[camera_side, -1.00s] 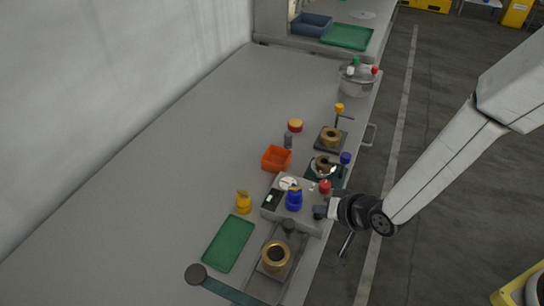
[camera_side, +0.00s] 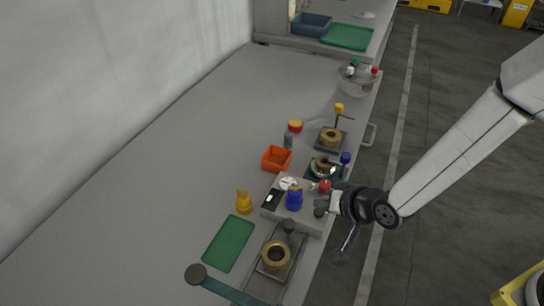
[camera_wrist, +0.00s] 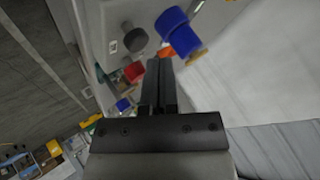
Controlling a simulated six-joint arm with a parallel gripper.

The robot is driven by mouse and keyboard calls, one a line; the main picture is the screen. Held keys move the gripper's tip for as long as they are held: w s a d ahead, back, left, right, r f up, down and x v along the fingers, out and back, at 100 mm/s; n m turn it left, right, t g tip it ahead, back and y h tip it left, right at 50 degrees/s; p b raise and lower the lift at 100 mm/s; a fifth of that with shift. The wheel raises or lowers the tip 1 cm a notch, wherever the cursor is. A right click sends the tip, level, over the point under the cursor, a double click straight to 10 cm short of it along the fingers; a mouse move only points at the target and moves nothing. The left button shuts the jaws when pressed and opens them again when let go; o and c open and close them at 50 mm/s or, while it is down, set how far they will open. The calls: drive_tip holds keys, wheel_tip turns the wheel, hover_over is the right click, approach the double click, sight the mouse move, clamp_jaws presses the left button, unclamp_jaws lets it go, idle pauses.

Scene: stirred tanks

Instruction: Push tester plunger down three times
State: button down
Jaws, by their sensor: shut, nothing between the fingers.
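The tester appears to be the grey box (camera_side: 308,221) near the bench's right edge; it also fills the top of the wrist view (camera_wrist: 108,18). On it are a blue cylinder with a tan end (camera_side: 294,201), a red knob (camera_side: 325,186) and a dark grey knob (camera_side: 319,211). I cannot tell which is the plunger. The wrist view shows the blue cylinder (camera_wrist: 180,32), the dark knob (camera_wrist: 134,38) and the red knob (camera_wrist: 134,72). My gripper (camera_wrist: 158,68) is shut and empty. In the side view my gripper (camera_side: 328,202) is at the box's right edge, beside the dark and red knobs; contact is unclear.
An orange bin (camera_side: 277,159) and a yellow bottle (camera_side: 243,203) stand left of the box. A brass-coloured pot (camera_side: 275,257) and green mat (camera_side: 228,243) lie in front. Other pots (camera_side: 331,138) stand behind. The bench's left side is clear.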

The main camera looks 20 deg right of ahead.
sight(322, 214)
drive_tip(key=shift+r, duration=2.45)
drive_tip(key=shift+r, duration=0.1)
idle(0.9)
wheel_tip(322, 214, up, 4)
drive_tip(key=shift+f, duration=0.2)
drive_tip(key=shift+f, duration=0.15)
idle(0.4)
drive_tip(key=shift+f, duration=4.25)
drive_tip(key=shift+f, duration=0.45)
